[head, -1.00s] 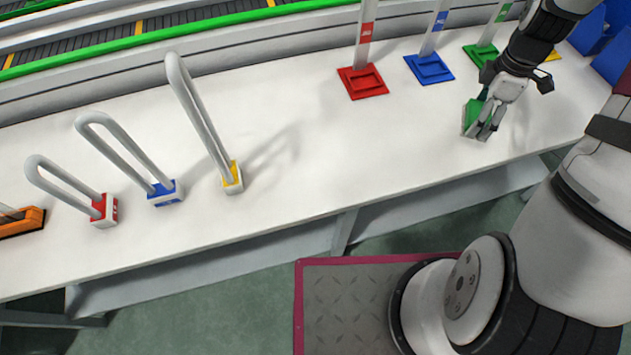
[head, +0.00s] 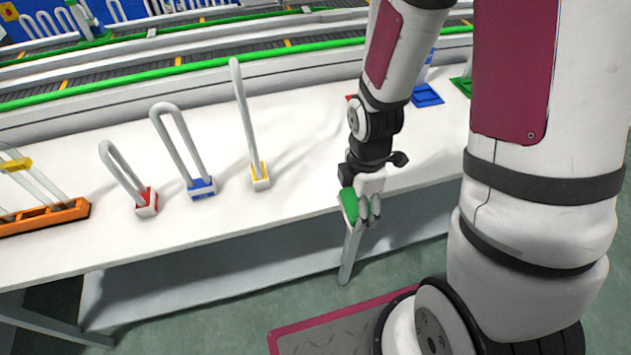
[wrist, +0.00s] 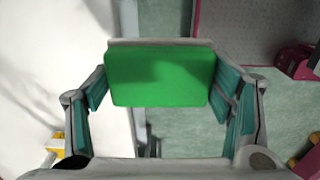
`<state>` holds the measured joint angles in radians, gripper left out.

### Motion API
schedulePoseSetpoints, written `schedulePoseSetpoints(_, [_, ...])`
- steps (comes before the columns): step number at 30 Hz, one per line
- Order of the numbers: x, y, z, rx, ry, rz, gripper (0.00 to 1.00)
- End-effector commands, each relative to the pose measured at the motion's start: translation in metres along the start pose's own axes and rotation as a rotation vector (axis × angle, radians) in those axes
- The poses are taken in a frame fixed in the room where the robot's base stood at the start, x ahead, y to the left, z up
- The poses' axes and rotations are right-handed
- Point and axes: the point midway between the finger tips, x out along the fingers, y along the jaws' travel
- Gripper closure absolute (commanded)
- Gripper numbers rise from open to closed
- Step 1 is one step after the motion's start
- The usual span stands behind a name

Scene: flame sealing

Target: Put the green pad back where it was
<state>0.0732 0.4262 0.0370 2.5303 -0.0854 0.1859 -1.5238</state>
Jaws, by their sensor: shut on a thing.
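The green pad (head: 349,206) is held in my gripper (head: 366,214), near the front edge of the white table in the head view. In the wrist view the green pad (wrist: 160,78) lies between the two fingers of my gripper (wrist: 165,95), with a pale rim along its top. The fingers are shut on its sides. Below it the wrist view shows the table edge and the floor.
On the white table (head: 300,165) stand looped handles on a red base (head: 147,203), a blue base (head: 201,189) and a yellow base (head: 261,177). An orange rack (head: 45,217) is at the left. A blue stand (head: 427,95) and a green stand (head: 462,86) are behind my arm. A conveyor runs behind.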

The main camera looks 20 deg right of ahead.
Motion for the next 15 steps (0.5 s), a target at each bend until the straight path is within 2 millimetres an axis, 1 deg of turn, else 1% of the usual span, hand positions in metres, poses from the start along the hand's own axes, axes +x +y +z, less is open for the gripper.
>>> schedulePoseSetpoints(2, [0.001, 0.007, -0.002, -0.003, 0.000, 0.001, 0.56])
schedulePoseSetpoints(5, [0.003, 0.026, -0.004, -0.005, 0.000, 0.002, 0.56])
schedulePoseSetpoints(15, [0.011, 0.109, -0.009, -0.003, 0.000, 0.001, 0.56])
